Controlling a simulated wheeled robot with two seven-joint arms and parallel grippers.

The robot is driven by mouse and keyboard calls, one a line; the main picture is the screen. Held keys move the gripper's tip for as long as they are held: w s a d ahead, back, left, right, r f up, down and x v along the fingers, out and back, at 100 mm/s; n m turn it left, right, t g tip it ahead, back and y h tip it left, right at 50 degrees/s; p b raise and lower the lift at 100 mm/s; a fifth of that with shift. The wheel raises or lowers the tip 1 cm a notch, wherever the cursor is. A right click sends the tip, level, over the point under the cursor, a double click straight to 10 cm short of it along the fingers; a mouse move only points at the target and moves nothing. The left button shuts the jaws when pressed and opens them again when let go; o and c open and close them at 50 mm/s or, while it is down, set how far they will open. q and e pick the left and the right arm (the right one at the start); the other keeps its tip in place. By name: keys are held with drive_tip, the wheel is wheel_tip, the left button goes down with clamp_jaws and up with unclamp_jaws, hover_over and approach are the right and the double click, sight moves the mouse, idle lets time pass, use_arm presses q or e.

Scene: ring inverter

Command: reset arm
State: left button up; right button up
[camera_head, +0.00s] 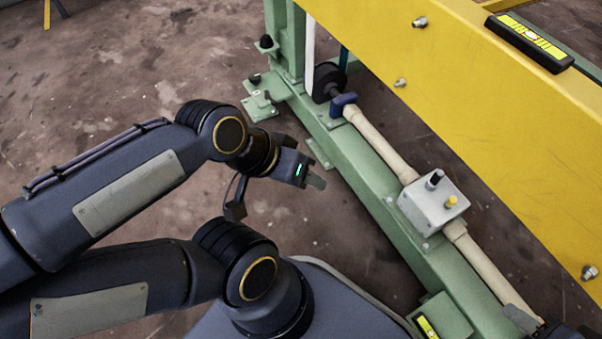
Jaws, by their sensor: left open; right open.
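My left arm (128,190) reaches in from the left, and its gripper (305,174) hangs over bare floor to the left of the green frame. The gripper is open with nothing seen in it, and it is apart from the machine. A small green light shows on its body. My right arm (90,305) comes in below, along the bottom left, bent at a dark joint (257,277). Its gripper is not seen; the far part of the arm is hidden behind the joint and my own body.
A green frame beam (350,165) carries a beige pipe (380,140), a blue handle (343,104) and a grey box (433,205) with black and yellow knobs. A large yellow panel (480,110) bears a level (530,42). The brown floor (90,75) at upper left is largely clear.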

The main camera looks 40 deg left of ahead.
drive_tip(key=shift+r, duration=0.1)
wheel_tip(320, 180, up, 38)
drive_tip(key=p, duration=3.8)
drive_tip(key=shift+r+p, duration=0.2)
drive_tip(key=shift+p, duration=0.1)
